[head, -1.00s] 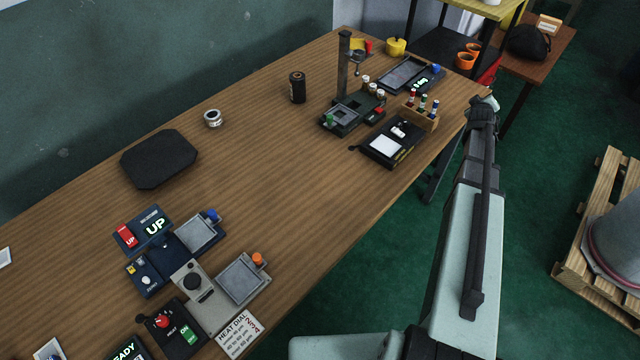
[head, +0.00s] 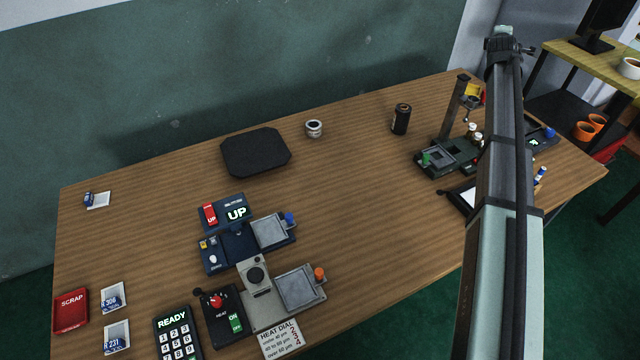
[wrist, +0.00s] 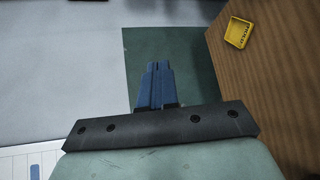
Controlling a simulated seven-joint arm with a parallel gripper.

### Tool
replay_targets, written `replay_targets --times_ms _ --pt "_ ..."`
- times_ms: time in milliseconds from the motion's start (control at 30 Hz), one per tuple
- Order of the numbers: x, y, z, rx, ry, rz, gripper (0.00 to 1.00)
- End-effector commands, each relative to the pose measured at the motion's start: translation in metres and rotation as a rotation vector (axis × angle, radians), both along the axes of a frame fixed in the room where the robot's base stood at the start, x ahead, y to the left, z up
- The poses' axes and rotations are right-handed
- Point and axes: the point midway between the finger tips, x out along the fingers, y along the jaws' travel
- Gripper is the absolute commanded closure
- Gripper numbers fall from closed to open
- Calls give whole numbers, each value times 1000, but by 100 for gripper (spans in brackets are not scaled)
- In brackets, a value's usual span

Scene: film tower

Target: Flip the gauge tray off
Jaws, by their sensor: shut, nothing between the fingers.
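No label reading "gauge" is legible. A dark unit with a lit display (head: 534,142) and a blue knob (head: 549,132) stands at the far right of the table; it may be the gauge, and my arm hides most of its tray. Another tray (head: 270,230) with a blue knob (head: 289,218) belongs to the blue unit under the "UP" display. My gripper shows in the wrist view (wrist: 155,68) with its blue fingers together and empty. In the head view my arm reaches up at the right; the fingers cannot be made out there.
A yellow "HOLD" tray (wrist: 238,33) lies near the table edge in the wrist view. A post (head: 454,106) and a dark green unit (head: 440,158) stand left of my arm. A dark canister (head: 400,118) is further left. The table's middle is clear.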

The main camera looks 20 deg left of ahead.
Motion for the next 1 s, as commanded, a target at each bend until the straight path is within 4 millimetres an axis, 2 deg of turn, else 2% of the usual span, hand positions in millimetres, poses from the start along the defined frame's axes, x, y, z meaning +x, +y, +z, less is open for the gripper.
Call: replay_targets --times_ms 33,133,200,367,500,567,700,833,1000 --pt "2 27 8 1 16 24 100" --pt "-10 73 1 69 86 50 100" --pt "-30 103 -20 182 171 52 100" --pt "-90 154 -83 486 396 4 100" --pt "-153 194 -134 740 616 -73 100" --pt "-182 212 -153 836 717 -112 100" --pt "-256 251 -187 1027 963 -220 100" --pt "-330 283 -207 1156 1206 -339 100" --pt "-418 313 -216 1237 1503 -505 100"
